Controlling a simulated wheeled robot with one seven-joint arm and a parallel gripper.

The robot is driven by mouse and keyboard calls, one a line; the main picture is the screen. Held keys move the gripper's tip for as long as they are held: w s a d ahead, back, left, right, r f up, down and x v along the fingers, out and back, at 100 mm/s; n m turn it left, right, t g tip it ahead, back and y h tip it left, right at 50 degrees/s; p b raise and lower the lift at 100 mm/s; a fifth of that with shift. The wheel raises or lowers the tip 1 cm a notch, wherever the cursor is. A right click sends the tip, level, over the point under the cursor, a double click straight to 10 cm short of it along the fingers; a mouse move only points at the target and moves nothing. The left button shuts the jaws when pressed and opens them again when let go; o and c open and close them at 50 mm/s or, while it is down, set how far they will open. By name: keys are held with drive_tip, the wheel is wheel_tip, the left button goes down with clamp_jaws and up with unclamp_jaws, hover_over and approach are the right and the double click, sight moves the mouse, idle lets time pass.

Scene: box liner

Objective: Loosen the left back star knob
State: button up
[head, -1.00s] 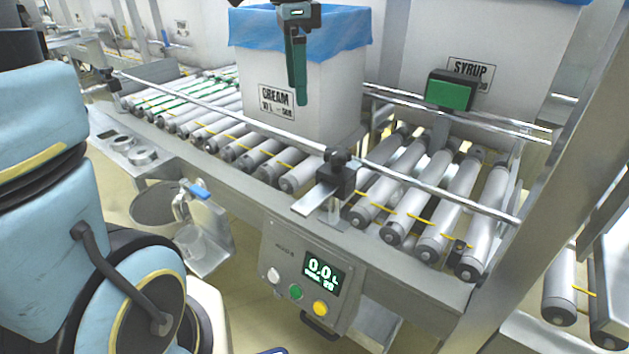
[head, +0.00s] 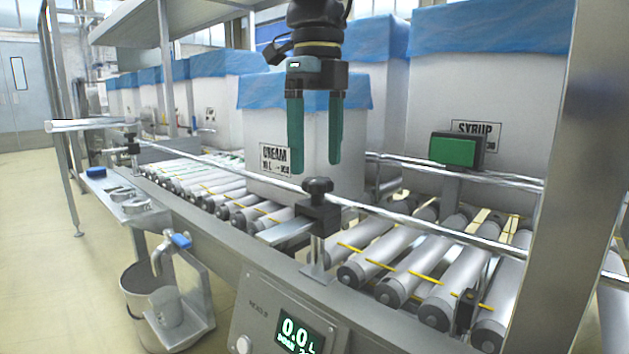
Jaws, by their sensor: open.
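A black star knob (head: 318,186) tops a dark clamp block (head: 318,212) on the near guide rail, at the middle of the conveyor's front edge. A second small black knob (head: 130,137) shows on a clamp far to the left on the same rail. I cannot tell which knob is the left back one. My gripper (head: 316,166) points down with its two green fingers apart and nothing between them. In the picture its fingertips appear just above the nearer knob, in front of the cream box; the depth gap is unclear.
The white cream box (head: 262,140) with blue liner stands on the rollers (head: 370,262) behind the near rail (head: 400,213). A green-faced box (head: 455,151) on a post and a large syrup box (head: 500,90) are to the right. A steel post (head: 548,230) rises at right.

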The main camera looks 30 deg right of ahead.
sight(318, 191)
drive_tip(key=shift+f+b, duration=0.35)
drive_tip(key=shift+f, duration=1.15)
drive_tip(key=shift+c, duration=0.3)
clamp_jaws()
